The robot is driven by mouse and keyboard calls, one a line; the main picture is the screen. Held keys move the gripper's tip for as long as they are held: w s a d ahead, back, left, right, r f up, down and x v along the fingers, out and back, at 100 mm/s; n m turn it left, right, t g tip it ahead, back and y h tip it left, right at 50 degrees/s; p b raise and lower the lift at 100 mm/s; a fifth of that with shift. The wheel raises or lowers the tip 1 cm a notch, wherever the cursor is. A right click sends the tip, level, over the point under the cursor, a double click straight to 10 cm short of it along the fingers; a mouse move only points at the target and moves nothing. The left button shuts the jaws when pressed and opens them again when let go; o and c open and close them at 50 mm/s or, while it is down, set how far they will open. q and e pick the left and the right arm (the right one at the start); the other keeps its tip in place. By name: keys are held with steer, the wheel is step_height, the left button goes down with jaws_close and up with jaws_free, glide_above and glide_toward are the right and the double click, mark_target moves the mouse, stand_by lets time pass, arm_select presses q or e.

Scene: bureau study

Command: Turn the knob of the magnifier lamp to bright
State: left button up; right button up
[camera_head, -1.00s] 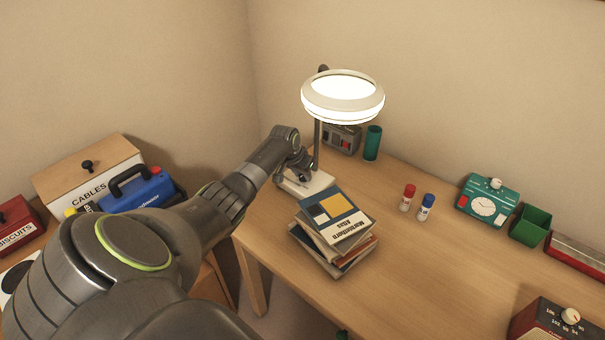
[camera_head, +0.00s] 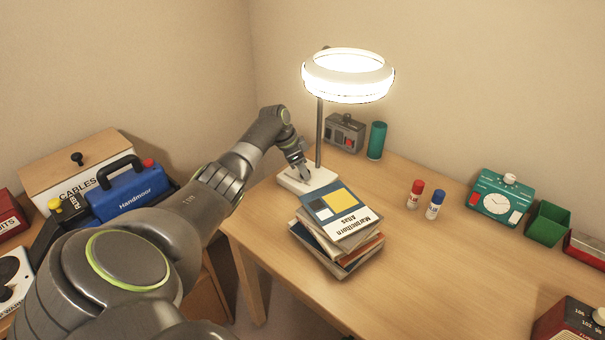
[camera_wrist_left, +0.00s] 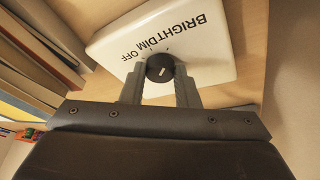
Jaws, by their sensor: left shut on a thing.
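The magnifier lamp has a glowing white ring head (camera_head: 348,76) on a thin dark post above a white base (camera_head: 322,179) at the desk's back left. In the left wrist view the base (camera_wrist_left: 215,45) shows OFF, DIM and BRIGHT printed upside down around a dark round knob (camera_wrist_left: 159,66). My left gripper (camera_head: 303,174) reaches down to the base. In the left wrist view its fingers (camera_wrist_left: 160,82) are shut on the knob, one on each side. The knob carries a short white mark; which label it points to is hard to tell. My right gripper is out of view.
A stack of books (camera_head: 338,232) stands close in front of the lamp base. A grey box (camera_head: 344,133) and a green cup (camera_head: 376,140) stand behind it. Red and blue capped bottles (camera_head: 415,194) and a teal timer (camera_head: 498,199) are to the right. The desk's middle is clear.

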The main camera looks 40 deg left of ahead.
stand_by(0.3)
arm_select(q)
steer(key=o, duration=1)
steer(key=v, duration=1.7)
steer(key=shift+w+a+r+b, duration=0.1)
steer(key=shift+a+r+b, duration=0.1)
steer(key=shift+b, duration=0.1)
